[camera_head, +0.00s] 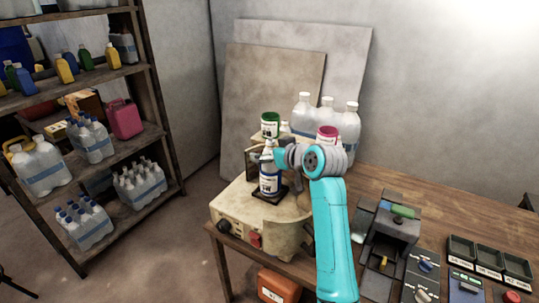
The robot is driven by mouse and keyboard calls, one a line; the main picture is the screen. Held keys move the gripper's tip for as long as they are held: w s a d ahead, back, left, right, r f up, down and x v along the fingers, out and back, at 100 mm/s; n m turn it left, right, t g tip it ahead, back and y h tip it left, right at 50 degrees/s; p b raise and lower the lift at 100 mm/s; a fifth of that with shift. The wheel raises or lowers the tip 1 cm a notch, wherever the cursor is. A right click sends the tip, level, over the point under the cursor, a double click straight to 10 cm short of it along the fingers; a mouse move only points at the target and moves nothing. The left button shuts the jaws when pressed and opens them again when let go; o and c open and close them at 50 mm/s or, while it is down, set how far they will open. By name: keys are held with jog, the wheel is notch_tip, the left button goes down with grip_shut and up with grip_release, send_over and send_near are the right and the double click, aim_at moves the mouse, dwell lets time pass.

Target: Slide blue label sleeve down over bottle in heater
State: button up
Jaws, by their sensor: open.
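The heater (232,206) is a cream box on the left end of the wooden bench. A white-capped bottle (268,150) stands upright on its dark square plate. The blue label sleeve (270,184), blue with a white panel, is around the lower part of the bottle, close above the plate. My gripper (273,156) is at the bottle's upper part, above the sleeve, reaching in from the right. It is open, but its fingers are small and partly merge with the bottle, so contact cannot be told.
A green-topped container (270,124) and a red-topped container (327,133) stand behind, near large clear bottles (350,120). A grey machine (391,226), black trays (489,254) and control boxes are on the right. A shelf (127,150) with bottles stands left.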

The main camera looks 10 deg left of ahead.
notch_tip(320, 180, up, 9)
dwell(0.4)
dwell(0.4)
